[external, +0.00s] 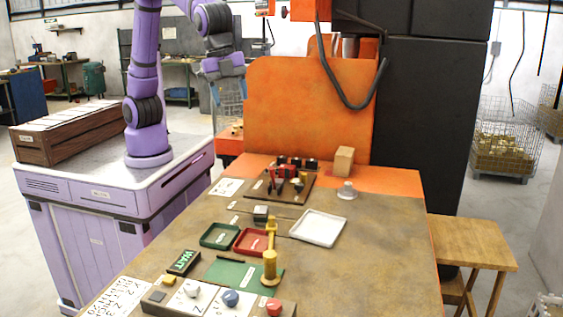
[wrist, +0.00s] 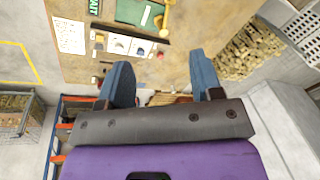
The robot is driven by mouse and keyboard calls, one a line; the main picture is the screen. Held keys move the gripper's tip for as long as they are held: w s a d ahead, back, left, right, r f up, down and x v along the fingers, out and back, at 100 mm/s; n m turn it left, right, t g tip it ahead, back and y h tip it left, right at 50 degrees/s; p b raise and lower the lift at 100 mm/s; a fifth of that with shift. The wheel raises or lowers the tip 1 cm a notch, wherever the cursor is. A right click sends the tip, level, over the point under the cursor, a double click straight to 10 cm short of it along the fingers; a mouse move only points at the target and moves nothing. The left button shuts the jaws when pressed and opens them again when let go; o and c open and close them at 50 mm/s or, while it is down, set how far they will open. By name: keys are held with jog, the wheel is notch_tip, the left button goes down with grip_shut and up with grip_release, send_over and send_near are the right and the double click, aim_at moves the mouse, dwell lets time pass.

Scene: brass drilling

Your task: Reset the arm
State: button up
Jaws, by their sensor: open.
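My gripper (external: 229,93) hangs from my purple arm, raised in the air left of the orange machine panel in the external view. Its two blue fingers are apart with nothing between them. In the wrist view my gripper (wrist: 160,72) also shows spread, empty fingers, with part of the worktable (wrist: 185,50) beyond them. My arm is bent at the elbow, with the wrist folded down. The gripper touches nothing that I can see.
The worktable (external: 380,235) holds a white tray (external: 318,228), a green tray (external: 219,236), a red tray (external: 251,241), a brass piece (external: 269,268) on a green mat and a button panel. The orange panel (external: 300,110) and black machine (external: 425,100) stand behind.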

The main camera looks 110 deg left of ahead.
jog(key=s+a+r+n+t, duration=0.1)
jog(key=s+a+r+n, duration=0.2)
jog(key=s+a, duration=0.55)
jog(key=s+a+r+n+t, duration=0.1)
jog(key=s+a+r+n, duration=0.3)
jog(key=a, duration=0.7)
jog(key=s+a+f+n, duration=0.2)
jog(key=s+a, duration=0.2)
jog(key=s, duration=0.4)
jog(key=s+a+f+n+t, duration=0.1)
jog(key=s+a+f+n, duration=0.1)
jog(key=s+a, duration=0.3)
jog(key=s, duration=0.3)
jog(key=shift+s+a, duration=0.25)
dwell(0.4)
